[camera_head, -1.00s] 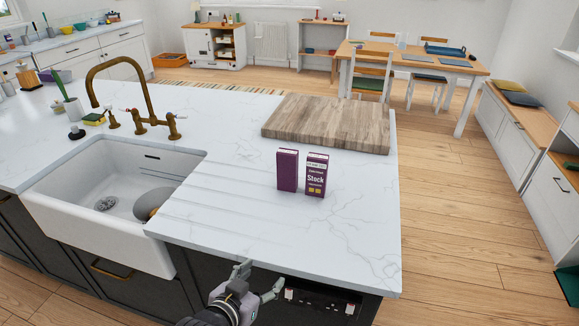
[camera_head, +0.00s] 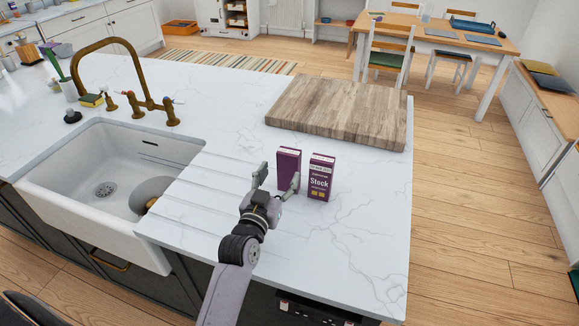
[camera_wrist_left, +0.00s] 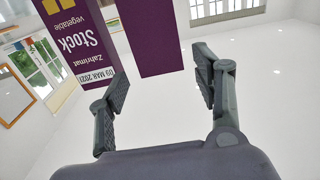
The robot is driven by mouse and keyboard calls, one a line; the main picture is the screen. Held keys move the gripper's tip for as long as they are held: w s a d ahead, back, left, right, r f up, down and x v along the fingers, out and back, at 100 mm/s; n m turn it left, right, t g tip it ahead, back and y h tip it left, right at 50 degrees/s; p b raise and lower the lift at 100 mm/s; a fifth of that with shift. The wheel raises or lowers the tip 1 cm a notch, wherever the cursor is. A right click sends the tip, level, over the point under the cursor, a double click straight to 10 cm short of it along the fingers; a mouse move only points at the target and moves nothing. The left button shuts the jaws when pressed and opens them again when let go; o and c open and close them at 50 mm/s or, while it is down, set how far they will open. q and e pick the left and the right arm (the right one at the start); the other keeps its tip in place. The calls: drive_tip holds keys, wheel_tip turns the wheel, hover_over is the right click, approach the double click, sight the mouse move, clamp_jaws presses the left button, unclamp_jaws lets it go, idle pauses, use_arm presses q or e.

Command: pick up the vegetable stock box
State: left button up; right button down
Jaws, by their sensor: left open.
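A purple box with a white "Stock" label (camera_head: 321,178) stands upright on the white worktop; "vegetable" reads on it in the left wrist view (camera_wrist_left: 75,42). A second purple box (camera_head: 288,165) stands close to its left, showing a plain face with no readable label; it also shows in the left wrist view (camera_wrist_left: 151,38). My left gripper (camera_head: 277,179) is open and empty just in front of this plain box. In the left wrist view its fingers (camera_wrist_left: 161,75) point toward the plain box, with the labelled box off to one side. My right gripper is not in view.
A wooden board (camera_head: 338,110) lies behind the boxes. A white sink (camera_head: 120,185) with a brass tap (camera_head: 150,95) is to the left. The worktop (camera_head: 360,250) is clear to the right and front of the boxes.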

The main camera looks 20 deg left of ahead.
sight(287, 160)
use_arm(q)
drive_tip(key=w, duration=0.2)
drive_tip(key=shift+w+a+r, duration=0.1)
drive_tip(key=shift+w, duration=0.2)
drive_tip(key=shift+w+r+p, duration=0.15)
drive_tip(key=shift+w+p, duration=0.15)
drive_tip(key=shift+p, duration=0.05)
drive_tip(key=w, duration=0.1)
drive_tip(key=w+p, duration=0.1)
drive_tip(key=w, duration=0.1)
drive_tip(key=shift+w+r, duration=0.2)
drive_tip(key=shift+w, duration=0.1)
drive_tip(key=shift+w+f+p, duration=0.1)
drive_tip(key=shift+w+p, duration=0.2)
drive_tip(key=shift+w, duration=0.2)
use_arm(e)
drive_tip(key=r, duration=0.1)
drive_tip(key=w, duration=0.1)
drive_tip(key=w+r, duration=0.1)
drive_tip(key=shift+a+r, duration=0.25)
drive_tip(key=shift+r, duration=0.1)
use_arm(q)
drive_tip(key=shift+c, duration=0.4)
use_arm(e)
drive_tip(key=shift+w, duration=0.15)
